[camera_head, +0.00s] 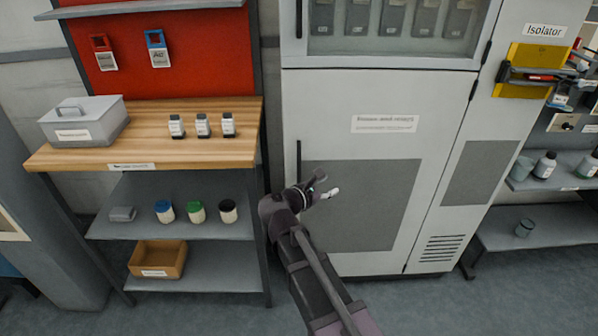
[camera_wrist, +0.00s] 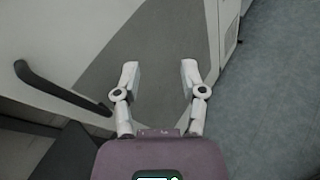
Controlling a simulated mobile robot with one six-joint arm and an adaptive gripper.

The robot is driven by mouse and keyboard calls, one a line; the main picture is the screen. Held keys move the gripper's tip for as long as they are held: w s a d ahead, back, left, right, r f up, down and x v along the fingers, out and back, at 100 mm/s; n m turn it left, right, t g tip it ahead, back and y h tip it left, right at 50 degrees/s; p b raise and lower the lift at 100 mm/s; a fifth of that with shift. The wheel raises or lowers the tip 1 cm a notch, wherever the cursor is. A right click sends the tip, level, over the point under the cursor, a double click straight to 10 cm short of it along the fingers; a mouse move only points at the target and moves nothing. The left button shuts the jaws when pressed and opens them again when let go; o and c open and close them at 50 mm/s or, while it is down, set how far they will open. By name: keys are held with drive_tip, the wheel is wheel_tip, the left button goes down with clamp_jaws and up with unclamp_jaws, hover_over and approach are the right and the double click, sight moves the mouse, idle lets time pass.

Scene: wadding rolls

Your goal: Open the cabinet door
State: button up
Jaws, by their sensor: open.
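The cabinet (camera_head: 385,90) is tall and pale grey, with a glass-fronted upper door and a closed lower door (camera_head: 428,165) that has a dark grey panel (camera_head: 380,225). A dark vertical handle (camera_head: 299,165) is on the lower door's left edge. In the wrist view the handle (camera_wrist: 65,90) is at the left, outside the fingers. My gripper (camera_head: 328,192) is in front of the lower door, to the right of and below the handle. In the wrist view my gripper (camera_wrist: 160,75) has its two pale fingers apart, with nothing between them. It is not touching the handle.
A wooden-topped shelf unit (camera_head: 200,150) with bottles and a grey box (camera_head: 85,120) stands close on the left. Shelves (camera_head: 560,170) with bottles are on the right. The floor (camera_head: 470,310) in front of the cabinet is clear at right.

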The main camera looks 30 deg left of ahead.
sight(298, 163)
drive_tip(key=s+a+n+t+y+b, duration=0.3)
drive_tip(key=s+a+n, duration=0.3)
drive_tip(key=a, duration=0.6)
drive_tip(key=s, duration=0.2)
drive_tip(key=shift+s+f+n+y+b, duration=0.2)
drive_tip(key=shift+s+n+y+b, duration=0.1)
drive_tip(key=shift+s+y+b, duration=0.1)
drive_tip(key=shift+w, duration=0.15)
drive_tip(key=w, duration=1.3)
drive_tip(key=shift+w+a, duration=0.2)
drive_tip(key=shift+w, duration=0.15)
clamp_jaws()
